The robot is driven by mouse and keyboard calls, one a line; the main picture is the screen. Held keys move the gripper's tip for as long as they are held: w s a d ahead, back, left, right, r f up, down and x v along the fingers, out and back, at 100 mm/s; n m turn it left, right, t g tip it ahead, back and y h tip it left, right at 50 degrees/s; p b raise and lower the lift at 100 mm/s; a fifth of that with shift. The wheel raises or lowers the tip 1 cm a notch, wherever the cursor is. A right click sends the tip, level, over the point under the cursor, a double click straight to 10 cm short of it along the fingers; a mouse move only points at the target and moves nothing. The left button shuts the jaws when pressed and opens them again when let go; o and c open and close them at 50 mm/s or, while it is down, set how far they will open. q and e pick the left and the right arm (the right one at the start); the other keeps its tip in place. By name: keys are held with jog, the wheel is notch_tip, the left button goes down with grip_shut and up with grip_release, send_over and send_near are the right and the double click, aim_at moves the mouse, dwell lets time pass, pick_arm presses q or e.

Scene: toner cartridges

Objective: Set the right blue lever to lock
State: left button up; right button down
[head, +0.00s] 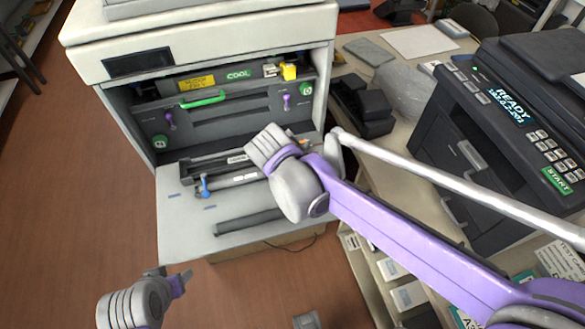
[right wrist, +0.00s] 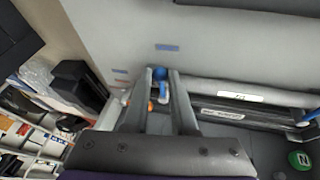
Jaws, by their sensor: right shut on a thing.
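The toner cartridge (head: 235,170) lies on the printer's folded-down front door, with a blue lever at each end. The left blue lever (head: 205,186) stands out at the cartridge's left end in the head view; it also shows at the right in the right wrist view (right wrist: 307,118). The right blue lever (right wrist: 160,73) is between the fingertips of my right gripper (right wrist: 160,80), which is shut on it. My right arm hides this lever in the head view. My left gripper (head: 172,275) is open and empty, in front of the door's near left corner.
The open printer (head: 210,60) has a green handle (head: 202,98) and purple knobs inside. A dark tube (head: 248,220) lies nearer the door's front edge (head: 235,250). A black machine (head: 480,160) stands at the right.

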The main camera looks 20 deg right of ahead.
jog(key=shift+a+m, duration=0.25)
jog(key=shift+m, duration=0.15)
jog(key=c, duration=0.7)
grip_release()
jog(key=p+v, duration=0.1)
jog(key=v, duration=0.9)
jog(key=shift+a+r, duration=0.25)
jog(key=shift+r, duration=0.1)
